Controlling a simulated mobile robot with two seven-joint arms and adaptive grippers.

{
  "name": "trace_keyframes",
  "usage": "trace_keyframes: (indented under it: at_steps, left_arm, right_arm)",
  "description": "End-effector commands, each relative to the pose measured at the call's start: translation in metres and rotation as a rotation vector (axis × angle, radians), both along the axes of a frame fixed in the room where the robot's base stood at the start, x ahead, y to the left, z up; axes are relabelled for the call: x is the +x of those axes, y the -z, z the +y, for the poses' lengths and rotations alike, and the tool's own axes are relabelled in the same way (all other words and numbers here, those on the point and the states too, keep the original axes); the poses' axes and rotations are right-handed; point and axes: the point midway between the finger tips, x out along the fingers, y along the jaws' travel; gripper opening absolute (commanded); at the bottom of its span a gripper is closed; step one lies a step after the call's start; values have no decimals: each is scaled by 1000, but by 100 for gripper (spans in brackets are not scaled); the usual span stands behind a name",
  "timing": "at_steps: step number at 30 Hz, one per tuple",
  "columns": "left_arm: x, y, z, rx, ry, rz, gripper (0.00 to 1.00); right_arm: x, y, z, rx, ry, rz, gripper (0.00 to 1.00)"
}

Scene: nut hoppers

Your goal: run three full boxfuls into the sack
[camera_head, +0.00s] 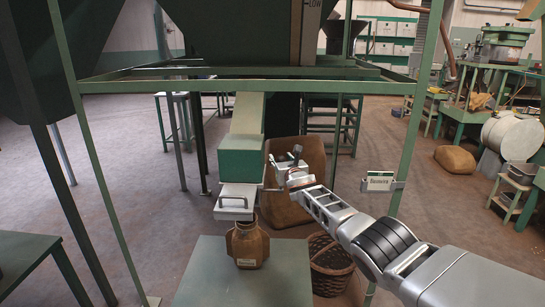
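A dark green measuring box (242,164) hangs under a pale chute (248,113) from the big green hopper (230,30). A light metal slide with a looped handle (233,202) sits at the bottom of the box. The brown sack (248,247), with a small label, stands upright right below that slide; its inside is hidden. My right gripper (287,159) is just right of the box, near its upper right side. My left gripper is not in view.
The sack stands on a green table (205,278). A wicker basket (331,263) is on the floor right of it. A large brown sack (312,165) stands behind my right gripper. Green frame legs (100,190) flank the area.

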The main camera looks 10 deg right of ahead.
Motion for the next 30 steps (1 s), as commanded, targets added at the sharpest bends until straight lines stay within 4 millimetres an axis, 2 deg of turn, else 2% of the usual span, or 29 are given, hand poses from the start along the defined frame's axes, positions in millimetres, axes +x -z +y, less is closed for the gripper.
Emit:
trace_keyframes:
  at_steps: [4, 8, 14, 17, 21, 26, 30]
  left_arm:
    - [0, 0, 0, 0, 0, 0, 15]
    - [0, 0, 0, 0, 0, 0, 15]
    - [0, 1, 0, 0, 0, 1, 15]
    - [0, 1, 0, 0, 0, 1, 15]
    - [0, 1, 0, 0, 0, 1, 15]
    - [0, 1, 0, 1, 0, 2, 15]
    - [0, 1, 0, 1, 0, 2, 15]
  right_arm:
    - [-10, 20, 3, 84, 26, -3, 39]
    - [-33, 56, 4, 258, 89, -10, 39]
    - [-98, 121, -9, 620, 247, -17, 39]
    - [-139, 151, -20, 797, 337, -16, 39]
    - [-206, 188, -39, 1031, 475, -14, 39]
    - [-291, 222, -60, 1281, 642, -13, 39]
    - [-371, 240, -78, 1475, 797, -17, 39]
